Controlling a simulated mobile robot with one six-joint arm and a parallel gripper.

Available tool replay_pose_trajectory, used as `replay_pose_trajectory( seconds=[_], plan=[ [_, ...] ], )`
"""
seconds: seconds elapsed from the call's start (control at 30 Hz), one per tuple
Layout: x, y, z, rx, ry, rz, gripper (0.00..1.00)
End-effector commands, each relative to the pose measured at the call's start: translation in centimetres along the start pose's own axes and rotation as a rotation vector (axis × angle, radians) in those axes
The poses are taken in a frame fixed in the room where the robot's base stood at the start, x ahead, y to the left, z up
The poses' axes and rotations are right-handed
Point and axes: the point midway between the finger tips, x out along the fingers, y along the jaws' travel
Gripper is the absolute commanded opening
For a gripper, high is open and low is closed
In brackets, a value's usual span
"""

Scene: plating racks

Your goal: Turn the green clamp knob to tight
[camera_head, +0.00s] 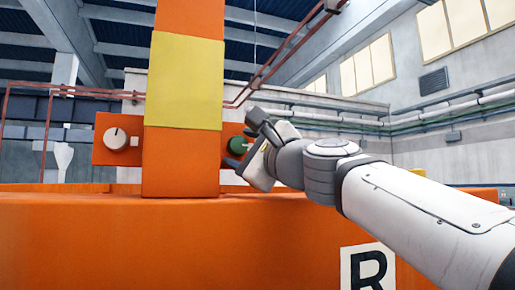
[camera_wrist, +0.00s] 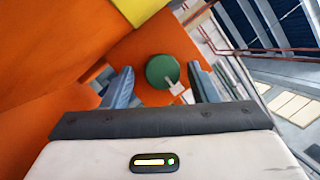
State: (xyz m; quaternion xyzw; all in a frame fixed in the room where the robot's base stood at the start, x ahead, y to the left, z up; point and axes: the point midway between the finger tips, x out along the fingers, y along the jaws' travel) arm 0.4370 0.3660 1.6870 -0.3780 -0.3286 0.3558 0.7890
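The green clamp knob (camera_head: 238,146) sits on the orange plate just right of the post in the head view, partly hidden behind my gripper. In the wrist view the round green knob (camera_wrist: 162,70) lies between my two fingers, near their tips, with a pale pointer mark at its lower right edge. My gripper (camera_wrist: 160,85) is open, with a finger on each side of the knob and visible gaps to both. In the head view my gripper (camera_head: 243,145) reaches the knob from the right. Any contact with the knob cannot be made out.
A white knob (camera_head: 115,138) is on the orange plate left of the post. The orange post (camera_head: 180,170) with a yellow band (camera_head: 186,82) rises beside the green knob. A wide orange beam (camera_head: 150,235) with an R sign (camera_head: 368,268) runs below my arm.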

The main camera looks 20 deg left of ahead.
Motion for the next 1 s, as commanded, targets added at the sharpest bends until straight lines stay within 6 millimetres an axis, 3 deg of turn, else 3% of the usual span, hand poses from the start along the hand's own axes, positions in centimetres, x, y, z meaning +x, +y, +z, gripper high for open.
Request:
replay_pose_trajectory(
  seconds=[0.37,0.8,1.0],
  plan=[
    [-0.8,0.0,0.1,-0.001,-0.001,-0.003,0.57],
    [-9.5,-1.8,1.1,-0.003,0.001,-0.006,0.57],
    [-12.2,-2.4,1.5,-0.002,0.0,-0.004,0.57]
  ],
)
